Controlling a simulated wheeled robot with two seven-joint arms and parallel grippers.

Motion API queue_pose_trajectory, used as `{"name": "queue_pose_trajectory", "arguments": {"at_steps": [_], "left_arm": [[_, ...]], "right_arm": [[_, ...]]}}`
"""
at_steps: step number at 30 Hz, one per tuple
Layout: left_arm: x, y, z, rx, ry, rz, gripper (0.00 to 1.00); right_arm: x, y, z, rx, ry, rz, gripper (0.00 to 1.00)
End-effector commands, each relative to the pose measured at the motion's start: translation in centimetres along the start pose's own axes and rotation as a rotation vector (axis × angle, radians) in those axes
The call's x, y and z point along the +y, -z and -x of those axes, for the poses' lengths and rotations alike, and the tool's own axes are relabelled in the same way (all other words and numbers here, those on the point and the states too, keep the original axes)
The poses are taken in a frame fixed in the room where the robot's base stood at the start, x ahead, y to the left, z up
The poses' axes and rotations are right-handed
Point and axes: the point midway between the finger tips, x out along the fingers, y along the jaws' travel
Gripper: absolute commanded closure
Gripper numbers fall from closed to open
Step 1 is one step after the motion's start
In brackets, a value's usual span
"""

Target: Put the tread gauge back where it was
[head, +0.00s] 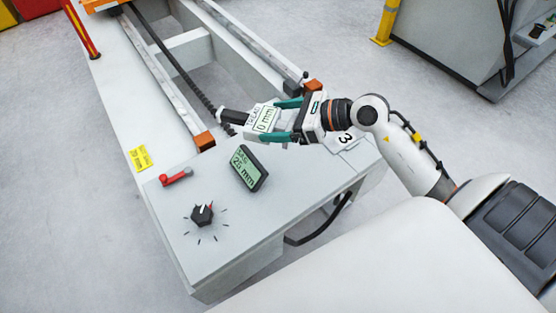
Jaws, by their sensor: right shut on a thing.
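The tread gauge (262,119) is a white block with a small screen reading 0 mm and a dark end pointing left. My right gripper (281,120) is shut on it, with one teal finger on each side. It is over the far right part of the grey bench top, near the ends of the rails. I cannot tell whether the gauge touches the surface below it. My left gripper is not in view.
A dark display (249,168) reading 25 mm stands on the bench top (235,215). A black knob (202,215) and a red lever (177,176) are beside it. Orange end blocks (204,141) cap the rails. A yellow post (386,22) and grey cabinet (455,45) stand behind.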

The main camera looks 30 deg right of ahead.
Motion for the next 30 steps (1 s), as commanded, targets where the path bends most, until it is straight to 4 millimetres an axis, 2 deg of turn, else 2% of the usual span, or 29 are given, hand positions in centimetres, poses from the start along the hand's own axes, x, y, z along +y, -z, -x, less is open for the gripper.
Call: {"name": "queue_pose_trajectory", "arguments": {"at_steps": [1,6,9,15,19,25,30], "left_arm": [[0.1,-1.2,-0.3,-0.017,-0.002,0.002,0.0],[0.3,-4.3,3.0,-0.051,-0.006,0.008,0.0],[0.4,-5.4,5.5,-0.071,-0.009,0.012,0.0],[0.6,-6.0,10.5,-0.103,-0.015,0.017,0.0],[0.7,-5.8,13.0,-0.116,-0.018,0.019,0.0],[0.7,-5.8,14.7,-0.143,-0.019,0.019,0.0],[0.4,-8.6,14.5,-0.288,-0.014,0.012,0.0]], "right_arm": [[0.8,-2.0,-0.7,0.002,-0.021,-0.005,0.51],[3.3,-5.6,-1.7,0.004,-0.086,-0.03,0.51],[4.8,-7.6,-2.1,0.007,-0.125,-0.045,0.51],[7.3,-11.0,-2.7,0.012,-0.192,-0.068,0.51],[8.4,-12.2,-2.9,0.017,-0.221,-0.075,0.51],[9.1,-13.4,-3.1,0.019,-0.24,-0.084,0.51],[9.1,-16.0,-4.2,0.019,-0.24,-0.088,0.51]]}}
